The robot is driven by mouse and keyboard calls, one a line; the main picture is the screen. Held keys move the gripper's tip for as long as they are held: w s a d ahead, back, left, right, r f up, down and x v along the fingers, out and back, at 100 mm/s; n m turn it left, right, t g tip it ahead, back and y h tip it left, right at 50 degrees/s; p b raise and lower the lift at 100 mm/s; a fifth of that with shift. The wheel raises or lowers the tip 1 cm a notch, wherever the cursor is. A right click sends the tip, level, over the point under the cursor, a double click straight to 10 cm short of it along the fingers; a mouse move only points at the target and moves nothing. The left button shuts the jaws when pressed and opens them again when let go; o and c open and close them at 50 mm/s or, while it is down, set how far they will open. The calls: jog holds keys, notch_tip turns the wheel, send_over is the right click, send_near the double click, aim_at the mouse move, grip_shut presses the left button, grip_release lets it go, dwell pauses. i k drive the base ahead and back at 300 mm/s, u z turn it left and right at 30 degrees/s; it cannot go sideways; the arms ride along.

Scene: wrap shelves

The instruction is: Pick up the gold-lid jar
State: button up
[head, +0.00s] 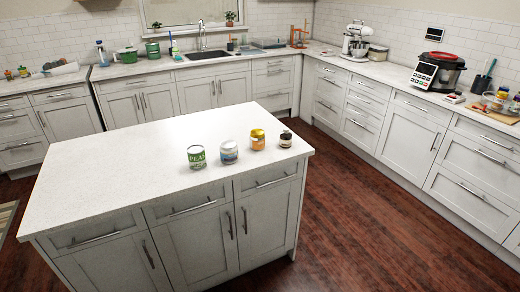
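A small jar with a gold lid (257,140) and an orange-yellow body stands upright on the white island top (120,160). It is in a row near the island's right front corner. To its left stand a blue and white jar (229,153) and a green can labelled PEAS (196,157). To its right stands a small dark-lidded jar (285,139). The jars stand apart from each other. My gripper is not in view.
The island's left and back top is bare. Dark wooden floor (350,215) lies open to the right of the island. Counters along the back and right walls hold a stand mixer (356,42), a pressure cooker (440,70) and pots.

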aim_at(257, 136)
jog(key=z, duration=0.1)
jog(key=k, duration=0.65)
jog(key=u, duration=1)
jog(key=i, duration=1.15)
jog(key=u, duration=0.05)
